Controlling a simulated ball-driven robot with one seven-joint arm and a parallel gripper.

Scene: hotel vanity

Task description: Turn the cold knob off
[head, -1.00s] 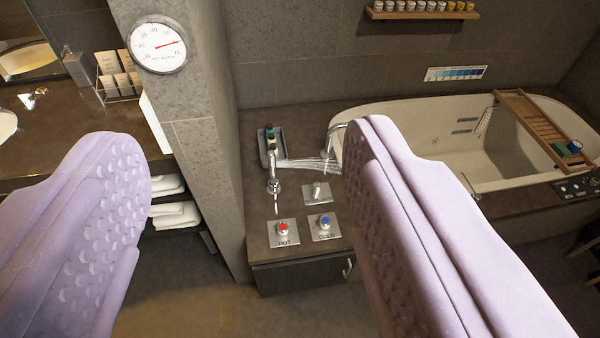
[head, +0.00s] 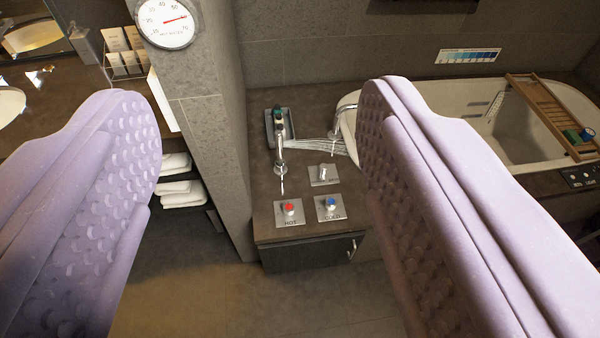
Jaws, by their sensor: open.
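The cold knob (head: 331,203) has a blue top and sits on a square metal plate marked COLD, at the front of the tub deck. The hot knob (head: 290,208) has a red top and sits on a plate marked HOT just to its left. A third metal knob (head: 324,173) stands on a plate behind them. My gripper (head: 262,110) is open and empty. Its two lilac fingers frame the knobs from well above and in front, and it touches nothing. Water sprays from near the tap (head: 281,150) toward the tub.
The bathtub (head: 480,115) with a wooden caddy (head: 545,110) is at the right. A stone pillar (head: 205,120) carrying a round gauge (head: 166,22) stands left of the deck. Folded towels (head: 180,190) lie beyond it. Floor in front of the deck cabinet (head: 308,252) is clear.

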